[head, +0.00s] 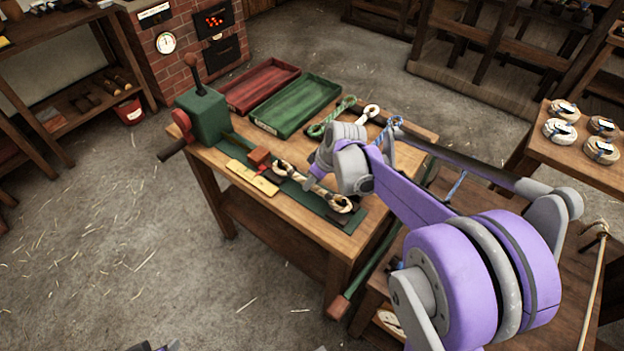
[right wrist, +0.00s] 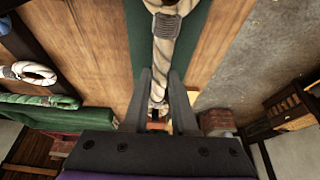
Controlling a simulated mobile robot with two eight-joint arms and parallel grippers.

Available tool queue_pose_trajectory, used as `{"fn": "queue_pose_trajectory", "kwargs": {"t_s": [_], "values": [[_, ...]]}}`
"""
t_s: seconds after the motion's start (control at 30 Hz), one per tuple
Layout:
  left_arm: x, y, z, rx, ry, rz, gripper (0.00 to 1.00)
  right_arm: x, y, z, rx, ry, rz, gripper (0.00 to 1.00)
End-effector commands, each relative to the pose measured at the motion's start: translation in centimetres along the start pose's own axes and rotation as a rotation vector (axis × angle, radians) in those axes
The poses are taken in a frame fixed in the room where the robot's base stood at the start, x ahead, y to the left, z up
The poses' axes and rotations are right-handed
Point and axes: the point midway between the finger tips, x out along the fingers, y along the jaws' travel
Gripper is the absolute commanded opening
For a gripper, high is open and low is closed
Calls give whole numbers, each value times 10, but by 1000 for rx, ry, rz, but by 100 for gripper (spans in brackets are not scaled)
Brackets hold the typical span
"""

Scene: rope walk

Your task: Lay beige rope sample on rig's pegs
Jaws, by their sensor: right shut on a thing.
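The beige rope sample (head: 292,171) lies along the dark green strip of the rig (head: 317,206) on the wooden bench, with looped ends. My right gripper (head: 311,182) is down at the rope's middle, and its wrist hides part of the rope. In the right wrist view the gripper (right wrist: 162,100) has its two fingers on either side of the rope (right wrist: 164,55), shut on it. The rig's green crank box (head: 205,117) and red block (head: 259,159) stand left of the rope. I cannot make out the pegs, or whether the loops are around them.
A red tray (head: 262,86) and a green tray (head: 310,97) lie at the bench's back. Green (head: 330,118), white (head: 370,112) and blue (head: 386,127) rope samples lie right of them. A yellow plate (head: 252,178) lies at the front. Rope coils (head: 561,132) sit on a right-hand table.

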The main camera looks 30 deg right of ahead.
Motion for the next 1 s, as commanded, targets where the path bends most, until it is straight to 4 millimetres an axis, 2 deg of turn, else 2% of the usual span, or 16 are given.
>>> {"fn": "queue_pose_trajectory", "kwargs": {"t_s": [0.77, 0.8, 0.97, 1.0], "values": [[4, 0, 3, 0, -2, 0, 50, 7, 0, 3, 0, 0, 0, 0], [4, 0, 3, 0, -2, 0, 50, 7, 0, 3, 0, 0, 0, 29], [4, 0, 3, 0, -2, 0, 50, 6, 0, 3, 0, 0, 0, 58], [4, 0, 3, 0, -2, 0, 50, 6, 0, 3, 0, 0, 0, 60]]}}
